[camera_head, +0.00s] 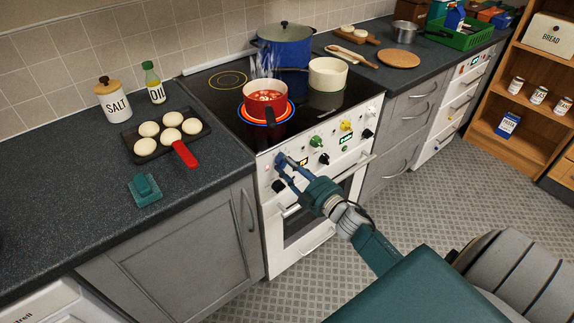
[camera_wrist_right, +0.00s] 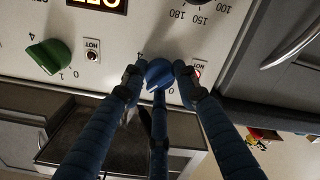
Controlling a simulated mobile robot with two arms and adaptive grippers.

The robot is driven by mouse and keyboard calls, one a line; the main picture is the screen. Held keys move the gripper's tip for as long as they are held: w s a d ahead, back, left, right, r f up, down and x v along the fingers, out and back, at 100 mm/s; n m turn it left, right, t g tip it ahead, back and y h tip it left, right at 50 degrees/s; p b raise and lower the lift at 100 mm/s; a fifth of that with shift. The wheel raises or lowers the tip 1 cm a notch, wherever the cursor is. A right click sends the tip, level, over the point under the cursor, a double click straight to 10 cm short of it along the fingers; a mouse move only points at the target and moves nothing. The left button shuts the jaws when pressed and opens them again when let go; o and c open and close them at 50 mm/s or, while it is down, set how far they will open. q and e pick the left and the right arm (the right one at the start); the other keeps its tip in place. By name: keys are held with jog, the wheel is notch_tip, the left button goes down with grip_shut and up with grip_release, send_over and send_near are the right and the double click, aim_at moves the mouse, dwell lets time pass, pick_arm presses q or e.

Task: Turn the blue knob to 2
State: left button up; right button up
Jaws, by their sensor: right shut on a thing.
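The blue knob (camera_wrist_right: 160,74) is on the white stove front, with a 4 and a 0 readable beside it in the right wrist view; its exact setting I cannot tell. My right gripper (camera_wrist_right: 158,80) is shut on the blue knob, its blue fingers on both sides of it. In the head view my right gripper (camera_head: 284,168) reaches the left part of the stove panel and mostly hides the knob. My left gripper is not in view.
A green knob (camera_wrist_right: 48,56) is beside it, and a yellow knob (camera_head: 346,125) is further right. A steaming red pot (camera_head: 268,104) stands on the glowing front left burner. Oven handle (camera_head: 330,190) lies below the panel.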

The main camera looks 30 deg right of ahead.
jog(key=shift+s+f, duration=0.15)
jog(key=shift+f, duration=0.25)
jog(key=o, duration=1)
jog(key=shift+o, duration=0.8)
jog(key=shift+d+r, duration=0.1)
jog(key=shift+r, duration=0.05)
jog(key=s, duration=1.2)
jog(key=shift+d, duration=0.45)
